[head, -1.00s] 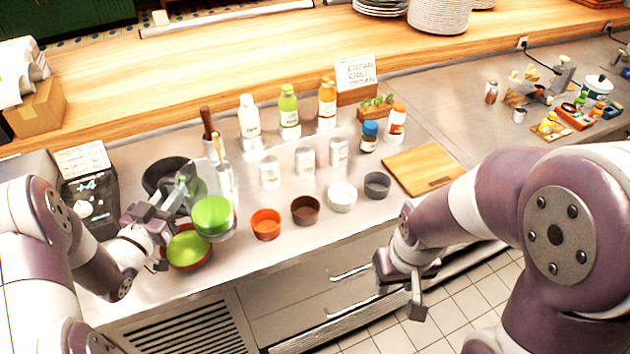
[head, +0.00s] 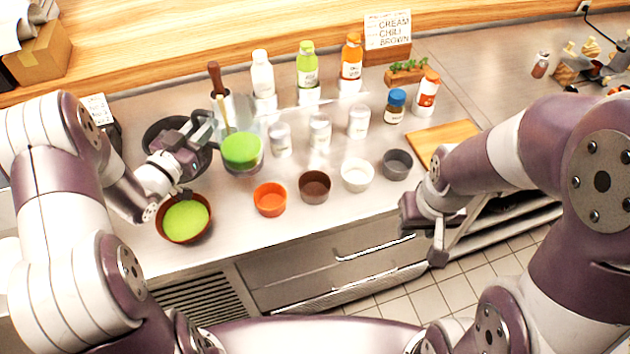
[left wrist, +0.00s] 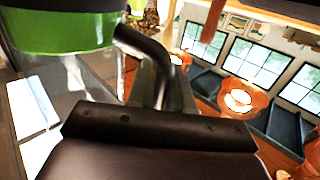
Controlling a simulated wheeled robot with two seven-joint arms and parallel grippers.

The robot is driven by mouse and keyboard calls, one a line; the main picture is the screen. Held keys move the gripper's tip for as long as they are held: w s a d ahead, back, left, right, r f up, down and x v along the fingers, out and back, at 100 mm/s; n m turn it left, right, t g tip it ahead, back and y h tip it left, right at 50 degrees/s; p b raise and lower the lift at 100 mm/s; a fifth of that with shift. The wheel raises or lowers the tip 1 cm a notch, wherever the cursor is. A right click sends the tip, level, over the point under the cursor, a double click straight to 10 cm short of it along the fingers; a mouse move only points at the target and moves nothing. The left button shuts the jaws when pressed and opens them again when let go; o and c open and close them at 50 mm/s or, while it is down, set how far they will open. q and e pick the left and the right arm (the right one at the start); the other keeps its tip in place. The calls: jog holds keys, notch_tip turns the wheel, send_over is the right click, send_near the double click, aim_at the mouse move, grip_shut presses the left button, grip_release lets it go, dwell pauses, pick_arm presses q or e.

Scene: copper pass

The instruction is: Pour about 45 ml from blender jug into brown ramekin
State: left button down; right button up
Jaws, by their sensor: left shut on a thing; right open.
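The clear blender jug (head: 241,151) holds bright green liquid and looks close to upright above the counter. My left gripper (head: 196,132) is shut on the jug, at its left side. In the left wrist view the jug's green contents (left wrist: 60,30) and dark handle (left wrist: 145,45) show up close. The brown ramekin (head: 315,186) stands on the counter right of the jug, between an orange ramekin (head: 270,199) and a white one (head: 357,174). It looks dark inside. My right gripper (head: 437,232) is open and empty in front of the counter.
A brown bowl (head: 185,218) of green liquid stands at the front left. A dark pan (head: 176,143) is behind my left gripper. A grey ramekin (head: 397,164), white-labelled jars (head: 320,131) and bottles (head: 307,72) stand right and behind. A cutting board (head: 442,144) lies right.

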aim_at(222, 121)
pick_arm(q)
jog(key=d+m, duration=0.1)
jog(key=m, duration=0.1)
jog(key=d+r+m+g+p, duration=0.1)
jog(key=d+m, duration=0.1)
jog(key=d+r+m+y, duration=0.1)
jog(key=m, duration=0.1)
jog(key=shift+s+d+r, duration=0.15)
jog(key=shift+s+d, duration=0.15)
jog(key=shift+d, duration=0.05)
jog(key=shift+s+d+f+m+g, duration=0.1)
jog(key=shift+d+f+m+g, duration=0.2)
jog(key=shift+f+m, duration=0.1)
jog(key=shift+d+f+m+b, duration=0.15)
jog(key=shift+f+m+b, duration=0.05)
jog(key=shift+m+b, duration=0.15)
jog(key=shift+d+f, duration=0.1)
jog(key=shift+d, duration=0.1)
jog(key=shift+d+r+m+y, duration=0.25)
jog(key=shift+m+y, duration=0.15)
jog(key=shift+m, duration=0.25)
jog(key=shift+s+d+m+y, duration=0.2)
jog(key=shift+d+m+y, duration=0.1)
jog(key=shift+d+m, duration=0.1)
jog(key=shift+p, duration=0.3)
